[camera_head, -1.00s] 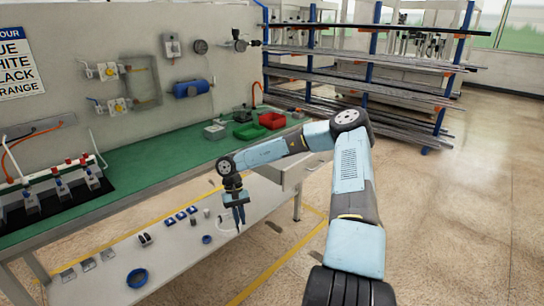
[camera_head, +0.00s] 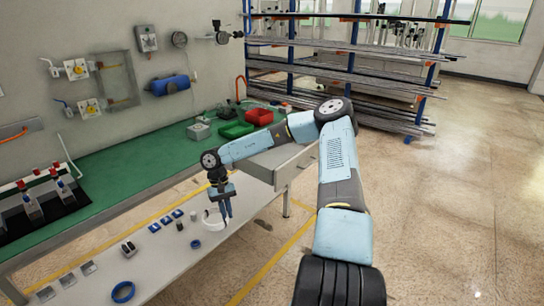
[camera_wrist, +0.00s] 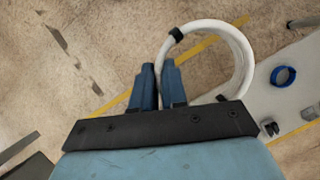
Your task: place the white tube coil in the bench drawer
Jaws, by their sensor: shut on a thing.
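My gripper (camera_head: 227,213) is shut on the white tube coil (camera_head: 213,222) and holds it over the grey lower shelf. The grey bench drawer (camera_head: 302,166) appears pulled out at the right end of the bench, behind my forearm. Part of its opening shows above the arm's far side; its floor is mostly hidden. The gripper is left of and lower in the picture than the drawer.
The green bench top (camera_head: 120,172) carries a green bin (camera_head: 236,130) and a red bin (camera_head: 259,116). The lower shelf (camera_head: 160,262) holds a blue coil (camera_head: 123,292) and several small parts. A loaded stock rack (camera_head: 350,80) stands behind. Open floor (camera_head: 450,220) lies to the right.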

